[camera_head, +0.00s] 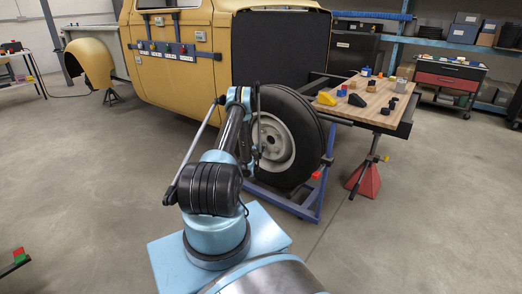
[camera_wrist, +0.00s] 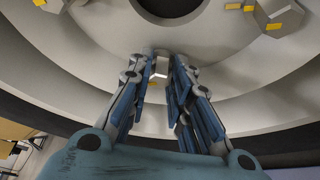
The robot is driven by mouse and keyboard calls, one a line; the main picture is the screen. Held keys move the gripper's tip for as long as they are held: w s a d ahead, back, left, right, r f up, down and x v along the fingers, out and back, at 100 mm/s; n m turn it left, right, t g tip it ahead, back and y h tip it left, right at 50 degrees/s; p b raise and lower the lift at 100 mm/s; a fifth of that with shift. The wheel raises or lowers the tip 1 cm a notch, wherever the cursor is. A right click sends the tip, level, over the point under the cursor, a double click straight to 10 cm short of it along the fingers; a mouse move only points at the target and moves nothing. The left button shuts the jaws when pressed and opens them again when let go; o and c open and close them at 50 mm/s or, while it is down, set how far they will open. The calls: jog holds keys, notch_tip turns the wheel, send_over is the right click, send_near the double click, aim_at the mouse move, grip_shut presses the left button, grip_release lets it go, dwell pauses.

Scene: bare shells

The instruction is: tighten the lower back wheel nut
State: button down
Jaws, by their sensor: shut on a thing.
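The wheel (camera_head: 289,125) has a black tyre and a pale rim and stands upright on the yellow vehicle's side. In the wrist view the pale wheel rim (camera_wrist: 250,85) fills most of the picture. My gripper (camera_wrist: 160,66) is shut on a small pale wheel nut (camera_wrist: 160,70) with a yellow mark, low on the wheel's face; the fingers partly hide it. Another yellow-marked nut (camera_wrist: 277,16) shows at upper right, and part of one (camera_wrist: 48,4) at the top left edge. In the head view my arm reaches the wheel, and its links hide the gripped nut.
A blue stand (camera_head: 290,207) sits under the wheel. A wooden-topped table (camera_head: 350,112) with small coloured parts is right of the wheel, on a red-based support (camera_head: 364,180). The yellow vehicle (camera_head: 165,95) is behind my arm. The floor at lower right is clear.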

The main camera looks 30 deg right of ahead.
dwell(0.4)
jog(key=c, duration=1.5)
grip_release()
jog(key=shift+o, duration=0.2)
